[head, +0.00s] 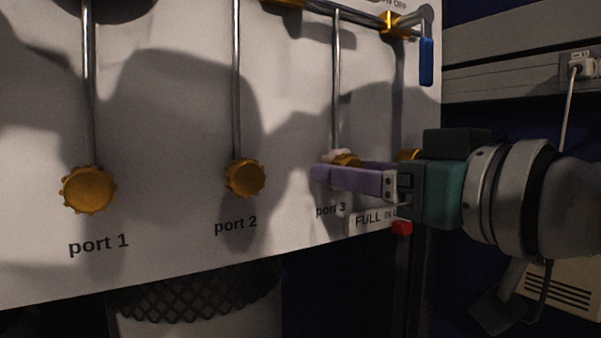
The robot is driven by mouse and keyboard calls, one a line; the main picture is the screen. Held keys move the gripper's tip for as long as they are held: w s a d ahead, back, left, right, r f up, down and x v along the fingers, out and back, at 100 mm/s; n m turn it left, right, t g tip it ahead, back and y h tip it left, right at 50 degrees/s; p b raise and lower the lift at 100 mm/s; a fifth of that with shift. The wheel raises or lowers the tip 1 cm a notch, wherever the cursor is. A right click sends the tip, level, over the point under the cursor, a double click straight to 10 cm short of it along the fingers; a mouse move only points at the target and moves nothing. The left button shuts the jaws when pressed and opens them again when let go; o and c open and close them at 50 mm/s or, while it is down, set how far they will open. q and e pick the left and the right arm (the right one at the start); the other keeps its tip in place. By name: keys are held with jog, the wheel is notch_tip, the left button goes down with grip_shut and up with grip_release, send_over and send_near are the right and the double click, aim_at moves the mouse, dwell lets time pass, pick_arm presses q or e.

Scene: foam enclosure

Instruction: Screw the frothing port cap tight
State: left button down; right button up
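Three brass-coloured caps sit at the lower ends of metal pipes on a white panel. The port 1 cap (89,190) and the port 2 cap (245,178) are in plain view. The port 3 cap (347,160) is mostly hidden behind my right gripper (322,168). That gripper reaches in from the right, with its purple fingers at the port 3 cap. I cannot tell whether the fingers are closed on the cap. No label in view names a frothing port. My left gripper is not in view.
The white panel (170,120) fills the left and middle. A pipe with a blue-handled valve (426,62) is at the upper right. A red part (402,228) sits below the gripper. A mesh-topped white container (200,300) stands under the panel. A white plug (580,65) is on the right wall.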

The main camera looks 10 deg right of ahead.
grip_shut()
dwell(0.4)
jog(key=shift+m+p, duration=3)
jog(key=shift+p, duration=1.35)
jog(key=shift+o, duration=0.5)
grip_release()
